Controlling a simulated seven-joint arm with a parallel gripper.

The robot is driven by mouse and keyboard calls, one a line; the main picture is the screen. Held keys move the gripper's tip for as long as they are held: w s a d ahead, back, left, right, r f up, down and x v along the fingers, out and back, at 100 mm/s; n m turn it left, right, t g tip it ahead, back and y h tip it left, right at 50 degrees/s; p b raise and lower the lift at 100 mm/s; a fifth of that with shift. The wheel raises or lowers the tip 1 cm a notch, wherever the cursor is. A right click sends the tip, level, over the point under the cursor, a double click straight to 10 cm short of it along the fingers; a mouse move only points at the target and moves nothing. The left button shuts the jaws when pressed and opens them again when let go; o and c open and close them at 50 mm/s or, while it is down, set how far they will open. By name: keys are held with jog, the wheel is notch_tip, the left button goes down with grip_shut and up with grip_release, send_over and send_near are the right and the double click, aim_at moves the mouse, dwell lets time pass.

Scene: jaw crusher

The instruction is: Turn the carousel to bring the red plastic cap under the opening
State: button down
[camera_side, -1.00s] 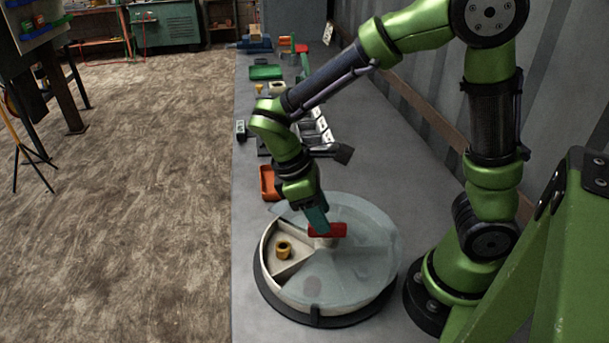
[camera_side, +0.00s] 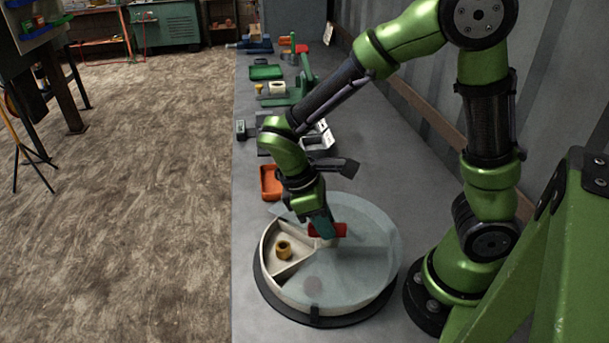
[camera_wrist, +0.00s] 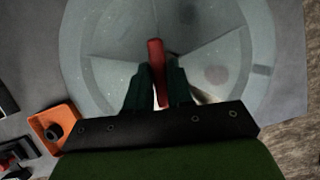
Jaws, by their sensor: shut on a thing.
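The round carousel (camera_side: 297,299) stands on the bench with a translucent cover over most of it. The cover's opening, at the left, shows pale compartments; one holds a brass-yellow ring-like part (camera_side: 284,250). A red bar handle (camera_side: 340,229) is at the hub; it also shows in the wrist view (camera_wrist: 155,52). My gripper (camera_side: 322,230) is shut on this handle, one dark finger on each side in the wrist view (camera_wrist: 157,88). A faint reddish blur (camera_side: 312,284) shows under the cover near the front; I cannot tell whether it is the red plastic cap.
An orange tray (camera_side: 264,187) lies just behind the carousel; in the wrist view it holds a dark round part. Further back along the bench are grey fixtures (camera_side: 318,141) and a green tray (camera_side: 265,72). The bench's left edge runs close to the carousel.

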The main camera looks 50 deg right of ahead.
jog(key=shift+m+y, duration=0.3)
jog(key=shift+m, duration=0.4)
jog(key=shift+w+d+m+g+y, duration=0.15)
jog(key=shift+m+y, duration=0.25)
jog(key=shift+m, duration=0.8)
jog(key=shift+m+g+y, duration=0.15)
jog(key=shift+m+y, duration=0.25)
jog(key=shift+m, duration=0.8)
jog(key=shift+d+m+y, duration=0.1)
jog(key=shift+m+y, duration=0.4)
jog(key=shift+m, duration=0.75)
jog(key=shift+d+m+y, duration=0.1)
jog(key=shift+m+y, duration=0.4)
jog(key=shift+m, duration=1.35)
jog(key=c, duration=1.1)
grip_release()
jog(key=v, duration=1.6)
jog(key=shift+d+r, duration=0.35)
jog(key=shift+r, duration=0.1)
